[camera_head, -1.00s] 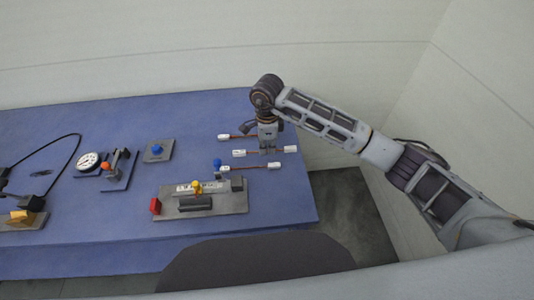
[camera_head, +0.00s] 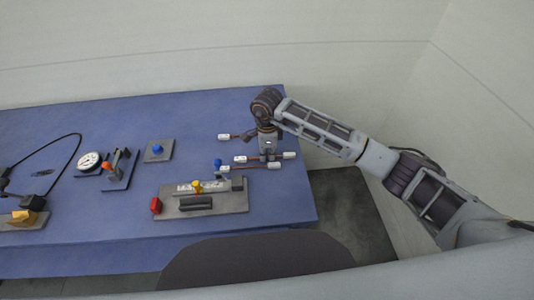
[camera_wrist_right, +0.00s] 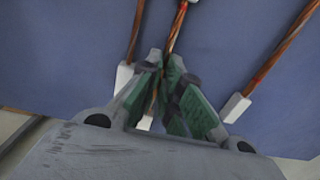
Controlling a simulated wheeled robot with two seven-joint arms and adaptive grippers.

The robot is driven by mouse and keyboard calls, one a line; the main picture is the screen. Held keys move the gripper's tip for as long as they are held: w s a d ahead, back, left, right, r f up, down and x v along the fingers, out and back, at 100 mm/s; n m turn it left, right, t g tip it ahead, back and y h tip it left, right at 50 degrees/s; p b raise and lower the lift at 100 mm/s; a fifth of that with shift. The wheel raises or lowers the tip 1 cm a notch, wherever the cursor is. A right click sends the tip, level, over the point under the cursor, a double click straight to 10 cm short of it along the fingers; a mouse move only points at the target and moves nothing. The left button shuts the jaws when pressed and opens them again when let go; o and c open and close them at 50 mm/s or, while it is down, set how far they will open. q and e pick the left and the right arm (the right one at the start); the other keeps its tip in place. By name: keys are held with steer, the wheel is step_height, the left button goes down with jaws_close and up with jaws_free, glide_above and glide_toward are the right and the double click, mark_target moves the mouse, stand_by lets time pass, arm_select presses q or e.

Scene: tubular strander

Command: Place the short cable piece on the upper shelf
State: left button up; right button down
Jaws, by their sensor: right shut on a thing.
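My right gripper (camera_head: 268,158) is shut on the middle one of three cable pieces. This cable piece (camera_head: 273,156) has a thin reddish core and white ends. In the right wrist view its copper strands (camera_wrist_right: 178,25) run between the green finger pads (camera_wrist_right: 172,68). I cannot tell whether it is lifted off the table. A second cable piece (camera_head: 235,136) lies behind, partly hidden by the gripper. A third cable piece (camera_head: 250,168) lies in front. I cannot tell which is the short one by length. No upper shelf is clearly visible. My left gripper is not in view.
A white dial (camera_head: 88,161), an orange-tipped lever and a blue button (camera_head: 157,149) stand further left. The table's right edge is near the cables.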

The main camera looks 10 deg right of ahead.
mark_target(267, 157)
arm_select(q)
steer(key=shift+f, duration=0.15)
arm_select(e)
steer(key=shift+f, duration=0.15)
steer(key=c, duration=1.9)
jaws_free()
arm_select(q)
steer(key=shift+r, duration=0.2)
arm_select(e)
steer(key=shift+r, duration=0.35)
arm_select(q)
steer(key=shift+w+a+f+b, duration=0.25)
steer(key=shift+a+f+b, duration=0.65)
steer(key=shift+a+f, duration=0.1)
arm_select(e)
step_height(267, 157, up, 12)
steer(key=shift+f, duration=0.15)
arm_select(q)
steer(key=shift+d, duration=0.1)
